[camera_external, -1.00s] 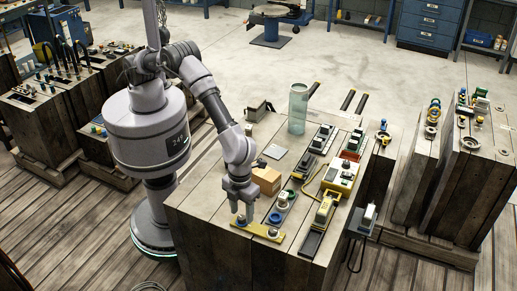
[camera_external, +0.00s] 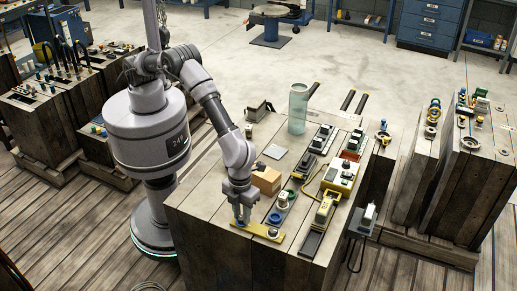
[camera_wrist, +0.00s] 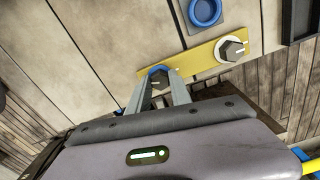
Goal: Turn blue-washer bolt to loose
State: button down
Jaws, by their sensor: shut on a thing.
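The blue-washer bolt (camera_wrist: 158,77) sits at the left end of a yellow plate (camera_wrist: 198,58) in the wrist view. Its blue washer shows as an arc above the hex head. My gripper (camera_wrist: 165,84) is shut on this bolt, with its fingers on either side of the head. A second hex bolt (camera_wrist: 232,48) with a white washer stands at the plate's right end. In the external view my gripper (camera_external: 241,218) points down at the left end of the yellow plate (camera_external: 258,231), and its fingers largely hide the bolt there.
A blue ring-shaped part (camera_wrist: 205,10) lies just beyond the plate. A clear cylinder (camera_external: 298,108) stands further back.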

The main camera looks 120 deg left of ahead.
jog(key=n+p, duration=0.1)
jog(key=n, duration=0.4)
jog(key=n+p, duration=0.1)
jog(key=n, duration=0.4)
jog(key=shift+s+n, duration=0.1)
jog(key=shift+n, duration=0.3)
jog(key=n+p, duration=0.1)
jog(key=n, duration=0.4)
jog(key=n+p, duration=0.1)
jog(key=n, duration=0.4)
jog(key=shift+s+f+n, duration=0.1)
jog(key=shift+n, duration=0.2)
jog(key=c, duration=1.2)
grip_release()
jog(key=shift+o, duration=0.2)
